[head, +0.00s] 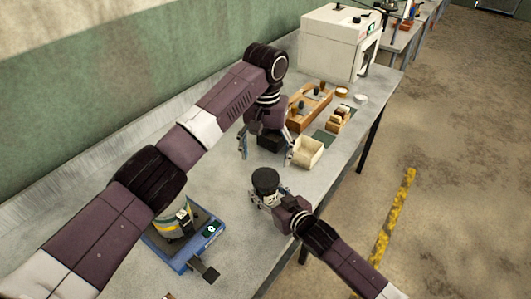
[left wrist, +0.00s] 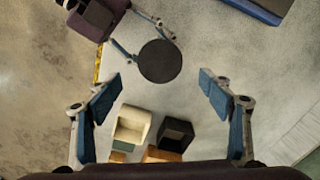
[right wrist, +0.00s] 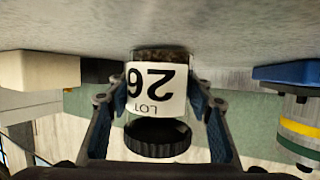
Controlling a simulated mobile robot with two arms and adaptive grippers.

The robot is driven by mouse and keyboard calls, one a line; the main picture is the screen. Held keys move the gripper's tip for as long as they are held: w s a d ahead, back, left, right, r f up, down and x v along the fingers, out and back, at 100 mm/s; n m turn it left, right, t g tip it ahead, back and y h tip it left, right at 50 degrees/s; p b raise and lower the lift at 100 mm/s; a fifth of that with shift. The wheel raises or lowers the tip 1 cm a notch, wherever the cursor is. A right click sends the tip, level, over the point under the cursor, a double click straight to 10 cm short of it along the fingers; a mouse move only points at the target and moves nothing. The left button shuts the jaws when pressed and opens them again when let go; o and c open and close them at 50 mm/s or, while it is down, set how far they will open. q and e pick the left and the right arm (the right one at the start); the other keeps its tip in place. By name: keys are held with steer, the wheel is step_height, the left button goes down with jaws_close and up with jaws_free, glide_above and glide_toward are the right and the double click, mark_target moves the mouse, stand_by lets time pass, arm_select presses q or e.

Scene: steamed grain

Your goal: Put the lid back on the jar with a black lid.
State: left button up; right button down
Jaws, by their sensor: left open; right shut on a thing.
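The jar (right wrist: 152,92) stands on the table with a white label reading LOT 26 and dark contents; the right wrist view shows it upside down. The black lid (head: 265,180) sits at the jar's mouth; I cannot tell whether it is fully seated. From above it is a round black disc (left wrist: 160,62) in the left wrist view. My right gripper (right wrist: 158,95) is shut on the jar's body, a finger on each side. My left gripper (head: 265,153) is open and empty, above the table and farther back than the jar. Its fingers (left wrist: 160,95) are spread wide in its wrist view.
A cream open box (head: 308,153) and a black open box (head: 271,141) stand just beyond the jar. Wooden racks (head: 310,104) and a white machine (head: 338,42) are farther back. A blue scale (head: 204,238) bearing a banded container is at the near left. Bare table surrounds the jar.

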mark_target(265, 177)
arm_select(q)
step_height(265, 177, down, 8)
steer(key=shift+r, duration=0.25)
steer(key=shift+c, duration=0.3)
steer(key=c, duration=1.2)
steer(key=o, duration=1.4)
steer(key=shift+c, duration=0.2)
step_height(265, 177, up, 12)
